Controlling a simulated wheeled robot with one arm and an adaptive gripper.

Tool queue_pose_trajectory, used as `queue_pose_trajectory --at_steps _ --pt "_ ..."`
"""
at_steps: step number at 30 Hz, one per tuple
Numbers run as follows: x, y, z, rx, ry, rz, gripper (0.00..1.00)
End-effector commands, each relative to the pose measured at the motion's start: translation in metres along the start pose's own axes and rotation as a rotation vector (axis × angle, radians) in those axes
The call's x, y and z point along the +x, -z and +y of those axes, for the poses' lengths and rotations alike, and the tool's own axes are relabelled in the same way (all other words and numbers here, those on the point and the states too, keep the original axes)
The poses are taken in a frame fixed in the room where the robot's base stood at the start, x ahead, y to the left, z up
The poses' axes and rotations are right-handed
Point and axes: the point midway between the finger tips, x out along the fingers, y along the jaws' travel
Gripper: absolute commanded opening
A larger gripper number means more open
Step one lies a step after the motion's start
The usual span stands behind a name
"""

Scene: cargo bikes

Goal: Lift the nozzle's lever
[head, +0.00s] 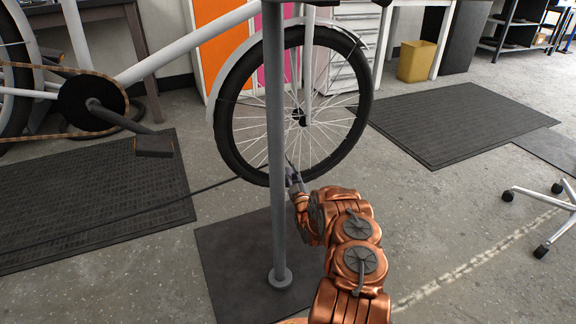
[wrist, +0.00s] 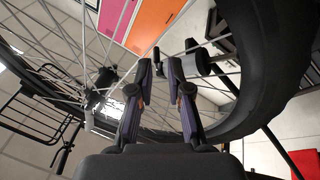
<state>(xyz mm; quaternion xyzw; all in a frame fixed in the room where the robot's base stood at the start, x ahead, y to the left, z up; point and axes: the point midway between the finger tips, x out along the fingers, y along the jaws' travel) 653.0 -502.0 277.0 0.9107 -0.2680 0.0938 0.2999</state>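In the wrist view a dark, rounded nozzle (wrist: 198,62) is beside the tyre, near the wheel's spokes. A short dark piece above it may be its lever (wrist: 191,44); I cannot tell for sure. My gripper (wrist: 162,64) has its two fingers apart with a narrow, empty-looking gap. Its right fingertip is very close to the nozzle; contact is unclear. In the head view my gripper (head: 291,176) is low at the front wheel's bottom, partly behind the grey post. The nozzle is too small there to make out clearly.
The bicycle wheel (head: 235,140) stands behind the upright grey post (head: 277,220), which is close to my arm. A dark hose (head: 150,209) crosses the left mat (head: 60,195) toward the wheel. Open floor and another mat (head: 455,122) are to the right.

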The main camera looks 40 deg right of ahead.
Motion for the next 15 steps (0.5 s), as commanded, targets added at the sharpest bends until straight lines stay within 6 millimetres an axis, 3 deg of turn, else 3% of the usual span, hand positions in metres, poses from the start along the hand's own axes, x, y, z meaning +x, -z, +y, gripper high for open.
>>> queue_pose_trajectory --at_steps 6,15 --pt "0.026 -0.003 0.002 -0.003 -0.005 0.0 0.18" --pt "0.042 -0.001 0.003 -0.001 -0.006 0.001 0.18"
